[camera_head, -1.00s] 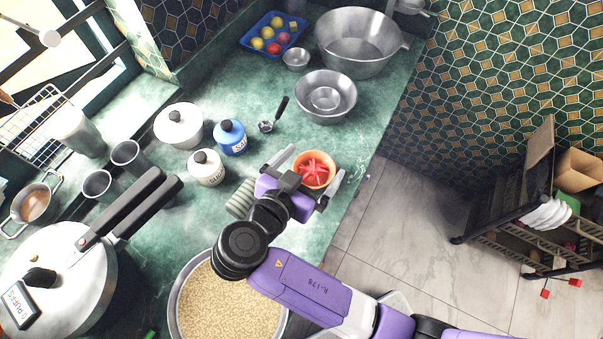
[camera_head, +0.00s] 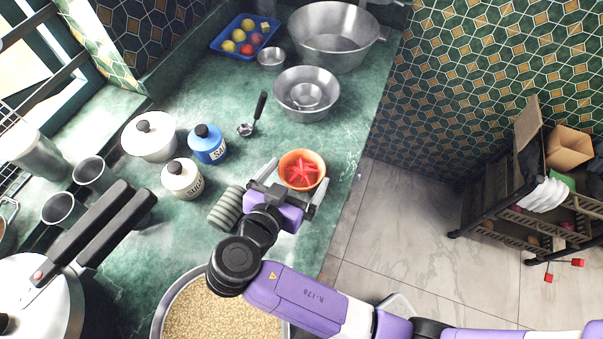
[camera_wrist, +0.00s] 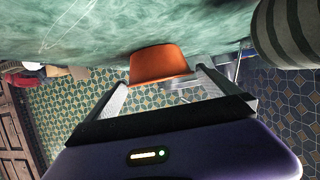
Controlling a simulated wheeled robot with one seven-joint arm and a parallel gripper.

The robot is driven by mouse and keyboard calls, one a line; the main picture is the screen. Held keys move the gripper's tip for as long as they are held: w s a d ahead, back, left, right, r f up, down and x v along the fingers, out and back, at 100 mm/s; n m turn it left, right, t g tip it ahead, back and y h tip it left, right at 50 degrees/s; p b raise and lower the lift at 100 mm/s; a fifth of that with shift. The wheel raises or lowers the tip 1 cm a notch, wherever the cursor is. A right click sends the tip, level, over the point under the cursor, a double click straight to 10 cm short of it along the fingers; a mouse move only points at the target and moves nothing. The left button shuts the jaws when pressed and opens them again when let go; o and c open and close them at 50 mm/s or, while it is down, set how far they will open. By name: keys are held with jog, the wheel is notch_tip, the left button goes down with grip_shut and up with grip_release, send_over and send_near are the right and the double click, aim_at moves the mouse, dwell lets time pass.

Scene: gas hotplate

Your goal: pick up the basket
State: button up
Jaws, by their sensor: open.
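A small round orange basket-like bowl (camera_head: 316,181) with red pieces in it stands on the green counter, near its right edge. It also shows in the wrist view (camera_wrist: 160,66), seen upside down. My gripper (camera_head: 300,175) is open, its two fingers on either side of the bowl. In the wrist view the open fingers (camera_wrist: 163,82) point toward the bowl, which shows between them; I see no firm contact. A blue basket-like tray (camera_head: 227,51) with several fruits stands at the back of the counter.
A ribbed grey cylinder (camera_head: 226,208) stands just left of my gripper. White and blue jars (camera_head: 208,144), a ladle (camera_head: 250,128) and metal bowls (camera_head: 315,108) stand beyond. A large pot of grain (camera_head: 222,310) is in front. The floor (camera_head: 400,240) at right is clear.

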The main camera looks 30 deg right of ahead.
aim_at(309, 158)
jog(key=shift+p+x, duration=0.8)
jog(key=shift+x, duration=2.3)
jog(key=shift+r, duration=0.15)
jog(key=c, duration=1.1)
jog(key=shift+r, duration=0.1)
